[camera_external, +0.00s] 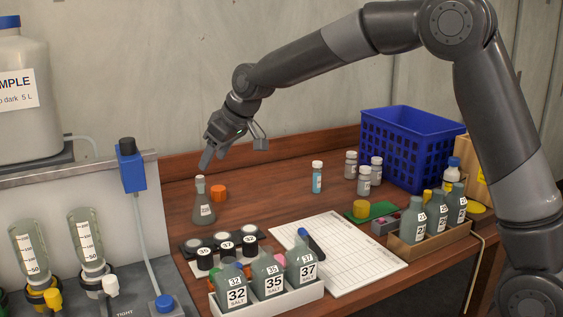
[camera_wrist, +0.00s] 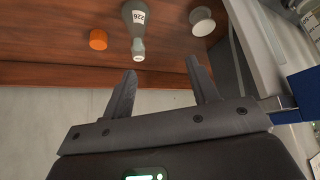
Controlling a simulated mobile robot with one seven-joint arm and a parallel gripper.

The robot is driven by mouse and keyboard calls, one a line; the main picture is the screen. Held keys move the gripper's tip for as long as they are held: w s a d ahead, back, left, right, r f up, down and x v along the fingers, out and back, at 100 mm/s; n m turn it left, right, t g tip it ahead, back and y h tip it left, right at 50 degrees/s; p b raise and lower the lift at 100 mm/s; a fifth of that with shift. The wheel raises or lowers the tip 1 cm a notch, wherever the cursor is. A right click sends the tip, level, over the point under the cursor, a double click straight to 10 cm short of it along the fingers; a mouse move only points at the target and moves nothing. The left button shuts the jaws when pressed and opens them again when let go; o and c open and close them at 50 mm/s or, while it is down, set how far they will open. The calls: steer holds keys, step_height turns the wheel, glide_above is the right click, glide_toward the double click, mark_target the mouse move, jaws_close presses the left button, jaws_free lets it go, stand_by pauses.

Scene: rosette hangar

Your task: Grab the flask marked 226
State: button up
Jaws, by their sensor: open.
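The flask marked 226 (camera_wrist: 134,24) is a grey conical flask with a white label and a pale stopper or mouth. It stands upright on the brown table, and in the external view the flask (camera_external: 203,207) is at the left of the tabletop. My gripper (camera_external: 231,153) is open and empty, above the flask in the external view and apart from it. In the wrist view my gripper (camera_wrist: 162,78) has its two fingers spread, with the flask's neck just beyond the fingertips and slightly left of the middle.
An orange cap (camera_external: 218,192) lies right beside the flask. A white round object (camera_wrist: 202,22) is on its other side in the wrist view. A blue crate (camera_external: 407,150) is at the back right.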

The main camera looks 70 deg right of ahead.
glide_toward(198, 192)
steer(key=d, duration=0.2)
steer(key=x, duration=0.6)
steer(key=shift+w, duration=0.25)
steer(key=shift+a+x, duration=0.1)
steer(key=shift+x, duration=1.15)
steer(key=shift+a+x, duration=0.15)
steer(key=shift+x, duration=1.1)
steer(key=shift+c, duration=0.3)
steer(key=c, duration=1.1)
